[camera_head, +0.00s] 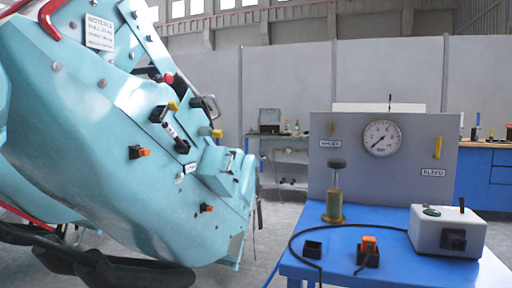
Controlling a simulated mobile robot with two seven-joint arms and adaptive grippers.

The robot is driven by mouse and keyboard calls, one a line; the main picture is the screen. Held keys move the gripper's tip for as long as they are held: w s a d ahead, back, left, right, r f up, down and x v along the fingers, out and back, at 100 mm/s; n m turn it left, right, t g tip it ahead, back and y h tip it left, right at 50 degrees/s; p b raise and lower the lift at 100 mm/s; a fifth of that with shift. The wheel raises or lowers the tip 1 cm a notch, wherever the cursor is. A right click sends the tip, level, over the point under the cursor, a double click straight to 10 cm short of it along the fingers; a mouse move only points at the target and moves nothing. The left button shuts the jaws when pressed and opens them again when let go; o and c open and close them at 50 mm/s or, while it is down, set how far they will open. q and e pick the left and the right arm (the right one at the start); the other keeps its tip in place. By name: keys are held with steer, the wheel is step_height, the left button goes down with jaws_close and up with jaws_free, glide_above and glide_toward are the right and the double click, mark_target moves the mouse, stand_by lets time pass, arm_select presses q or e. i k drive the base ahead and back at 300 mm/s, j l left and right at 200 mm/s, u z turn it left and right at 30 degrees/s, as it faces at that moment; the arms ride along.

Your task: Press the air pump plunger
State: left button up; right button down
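The air pump (334,208) is a brass-coloured cylinder standing upright at the back left of the blue table (390,222). Its plunger (337,164) has a dark round knob on a thin rod. The knob stands well above the cylinder, so the plunger is up. A black hose lies on the table around the pump's front. Neither of my grippers shows in this view, and nothing touches the plunger.
A grey panel with a pressure gauge (382,138) and a yellow BLEED lever (437,148) stands behind the pump. The teal coaster car (110,130) fills the left.

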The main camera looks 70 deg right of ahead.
mark_target(337, 164)
steer(key=k+z, duration=0.1)
steer(key=z, duration=0.35)
steer(key=k+l+z, duration=0.1)
steer(key=z, duration=0.35)
steer(key=k+l+z, duration=0.1)
steer(key=z, duration=0.3)
steer(key=k+l+z, duration=0.4)
steer(key=l, duration=0.25)
steer(key=l+z, duration=0.2)
steer(key=l, duration=0.15)
steer(key=k+l, duration=0.1)
steer(key=l, duration=0.2)
steer(key=k+l, duration=0.15)
steer(key=l, duration=0.2)
steer(key=k+l, duration=0.1)
steer(key=l, duration=0.2)
